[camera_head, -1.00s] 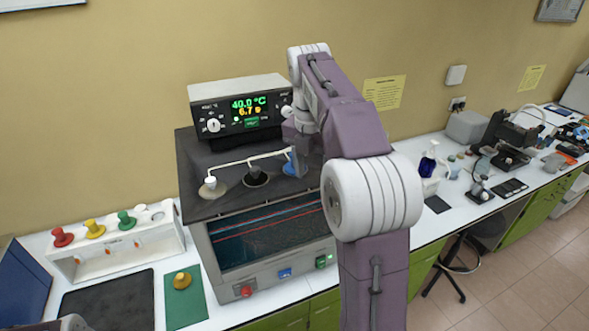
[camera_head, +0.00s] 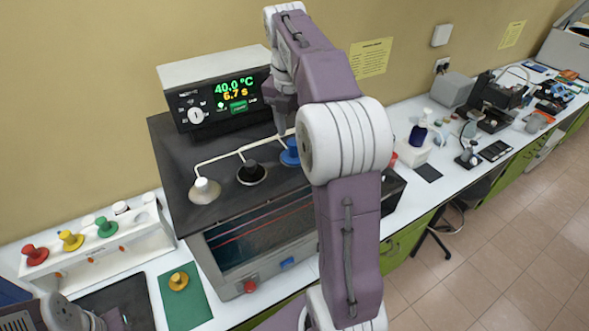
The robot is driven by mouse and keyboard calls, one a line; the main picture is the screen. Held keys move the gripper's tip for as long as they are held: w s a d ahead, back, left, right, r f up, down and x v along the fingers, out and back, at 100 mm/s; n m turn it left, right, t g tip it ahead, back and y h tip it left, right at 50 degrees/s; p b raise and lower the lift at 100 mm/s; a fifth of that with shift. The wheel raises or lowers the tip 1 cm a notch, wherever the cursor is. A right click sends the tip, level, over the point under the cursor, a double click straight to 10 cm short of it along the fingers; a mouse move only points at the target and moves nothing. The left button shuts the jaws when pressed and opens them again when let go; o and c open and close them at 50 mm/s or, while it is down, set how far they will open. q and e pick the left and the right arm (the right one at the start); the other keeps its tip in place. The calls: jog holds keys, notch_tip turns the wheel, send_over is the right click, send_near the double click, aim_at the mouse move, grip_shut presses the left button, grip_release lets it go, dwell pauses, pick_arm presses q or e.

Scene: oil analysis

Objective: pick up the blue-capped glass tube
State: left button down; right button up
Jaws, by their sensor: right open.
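The blue-capped glass tube stands in the dark top of the bath unit (camera_head: 170,150); only its blue cap (camera_head: 289,152) shows, and the glass is hidden below. My right gripper (camera_head: 284,122) is open just above and slightly behind the blue cap. It looks apart from the cap, but my own arm hides part of this spot. A black cap (camera_head: 251,170) and a white cap (camera_head: 203,185) sit in the same row to the left. Only part of my left arm shows at the bottom left; its gripper is out of view.
A control box (camera_head: 215,95) reading 40.0 °C stands behind the row. A white rack (camera_head: 100,255) with red, yellow and green caps is at the left. A yellow-capped item (camera_head: 178,281) is on a green mat (camera_head: 185,311).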

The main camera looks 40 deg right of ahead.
aim_at(293, 142)
jog(key=f, duration=0.2)
jog(key=w+f, duration=0.1)
jog(key=f, duration=0.2)
jog(key=shift+w+d, duration=0.15)
jog(key=shift+d, duration=0.05)
jog(key=shift+s+f, duration=0.1)
jog(key=shift+s, duration=0.25)
jog(key=shift+w+f, duration=0.1)
jog(key=shift+w, duration=0.2)
jog(key=c, duration=1)
grip_shut()
jog(key=shift+s, duration=0.1)
